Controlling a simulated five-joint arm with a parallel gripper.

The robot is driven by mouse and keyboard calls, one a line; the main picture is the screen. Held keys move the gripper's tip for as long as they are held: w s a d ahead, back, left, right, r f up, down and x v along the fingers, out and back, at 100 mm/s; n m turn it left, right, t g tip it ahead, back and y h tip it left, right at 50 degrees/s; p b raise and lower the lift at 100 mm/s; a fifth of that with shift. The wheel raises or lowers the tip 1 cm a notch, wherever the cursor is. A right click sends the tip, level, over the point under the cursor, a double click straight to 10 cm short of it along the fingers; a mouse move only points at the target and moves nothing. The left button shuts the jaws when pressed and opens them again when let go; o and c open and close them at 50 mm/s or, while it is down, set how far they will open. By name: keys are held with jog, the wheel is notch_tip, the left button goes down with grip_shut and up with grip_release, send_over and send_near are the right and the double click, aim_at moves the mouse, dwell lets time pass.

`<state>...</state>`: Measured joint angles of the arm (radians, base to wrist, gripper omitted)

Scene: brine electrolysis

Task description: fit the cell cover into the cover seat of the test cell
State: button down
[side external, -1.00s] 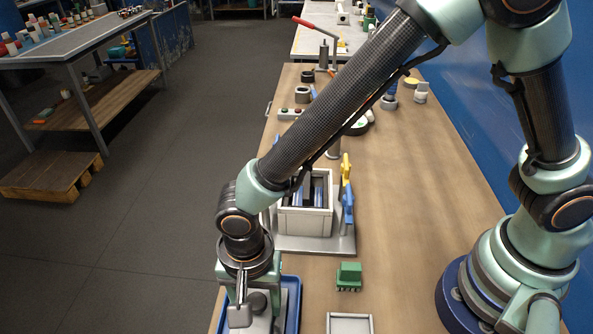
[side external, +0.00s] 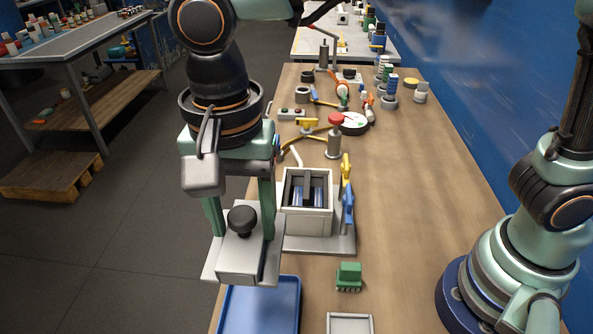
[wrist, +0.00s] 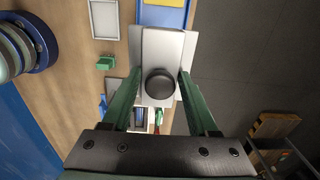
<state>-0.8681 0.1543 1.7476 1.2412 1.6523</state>
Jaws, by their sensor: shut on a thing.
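The cell cover (side external: 238,263) is a light grey block on a flat flange, with a round black knob on top. My gripper (side external: 241,238) is shut on it, one green finger on either side, and holds it raised above the near end of the bench. In the wrist view the cover (wrist: 151,50) sits between the two fingers (wrist: 158,88). The test cell (side external: 305,223) is a pale box on a grey base plate, beyond and to the right of the cover. Its open top (side external: 306,188) shows blue plates and a dark bar inside. In the wrist view the cover partly hides the cell.
Yellow (side external: 346,168) and blue (side external: 348,203) clips stand at the cell's right side. A green connector block (side external: 348,276) and a white-rimmed tray (side external: 349,323) lie nearby. A red-topped post (side external: 334,137) stands behind the cell.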

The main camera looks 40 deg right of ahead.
jog(key=w+d+r, duration=0.4)
jog(key=w+d, duration=0.4)
jog(key=d, duration=0.1)
notch_tip(320, 180, up, 4)
send_over(307, 183)
notch_tip(307, 183, down, 20)
jog(key=shift+r, duration=0.2)
jog(key=shift+f, duration=0.1)
jog(key=shift+c, duration=0.8)
grip_release()
